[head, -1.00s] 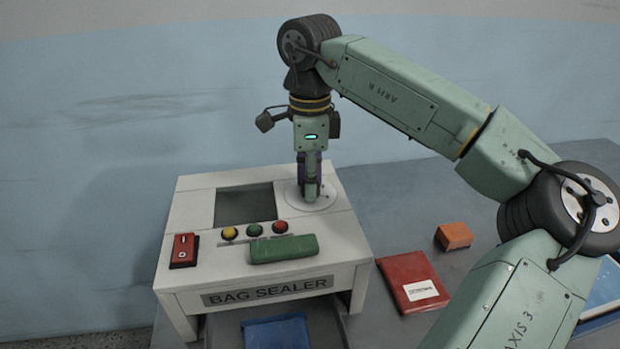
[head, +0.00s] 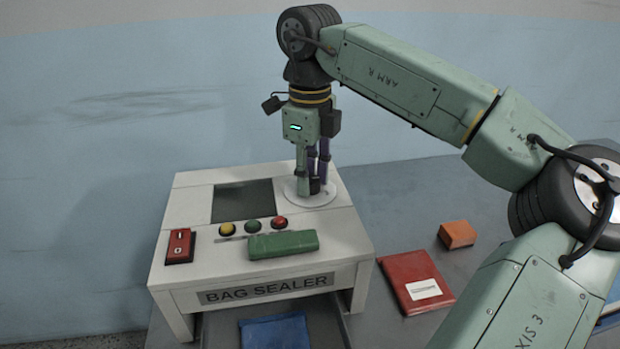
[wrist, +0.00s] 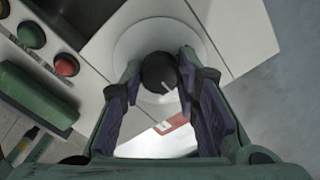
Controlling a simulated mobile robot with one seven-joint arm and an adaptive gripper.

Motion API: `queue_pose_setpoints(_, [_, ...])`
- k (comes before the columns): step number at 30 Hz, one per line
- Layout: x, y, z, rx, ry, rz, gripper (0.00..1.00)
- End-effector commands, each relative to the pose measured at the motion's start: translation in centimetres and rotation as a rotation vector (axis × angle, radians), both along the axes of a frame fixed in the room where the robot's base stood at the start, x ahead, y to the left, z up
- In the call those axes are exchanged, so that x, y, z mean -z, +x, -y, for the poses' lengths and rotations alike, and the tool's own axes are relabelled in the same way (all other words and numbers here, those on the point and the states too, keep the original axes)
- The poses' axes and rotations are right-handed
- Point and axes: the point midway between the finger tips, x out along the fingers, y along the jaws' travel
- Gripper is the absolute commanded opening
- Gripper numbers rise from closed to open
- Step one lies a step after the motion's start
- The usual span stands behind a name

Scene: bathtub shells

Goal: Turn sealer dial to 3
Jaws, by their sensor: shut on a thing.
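The bag sealer (head: 265,284) is a white box-like machine on the grey table. Its dial is a black knob with a white pointer line (wrist: 158,73), on a round pale plate (head: 322,199) at the machine's back right. In the wrist view the pale plate (wrist: 135,45) surrounds the knob. My gripper (head: 312,190) points straight down over the plate. In the wrist view its fingers (wrist: 160,82) are on both sides of the knob and shut on it. I cannot read any numbers on the plate, and the fingers hide part of it.
A green bar (head: 283,244), several round buttons (head: 253,226) and a red switch (head: 180,246) are on the sealer's top. A red packet (head: 415,281) and an orange block (head: 457,235) lie to the right. A blue packet (head: 275,332) lies under the sealer.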

Motion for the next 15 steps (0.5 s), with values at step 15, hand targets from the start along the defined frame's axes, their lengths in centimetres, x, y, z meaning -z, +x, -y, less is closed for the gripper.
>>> queue_pose_setpoints(15, [0.02, 0.05, 0.05, 0.403, 0.0, 0.001, 0.01])
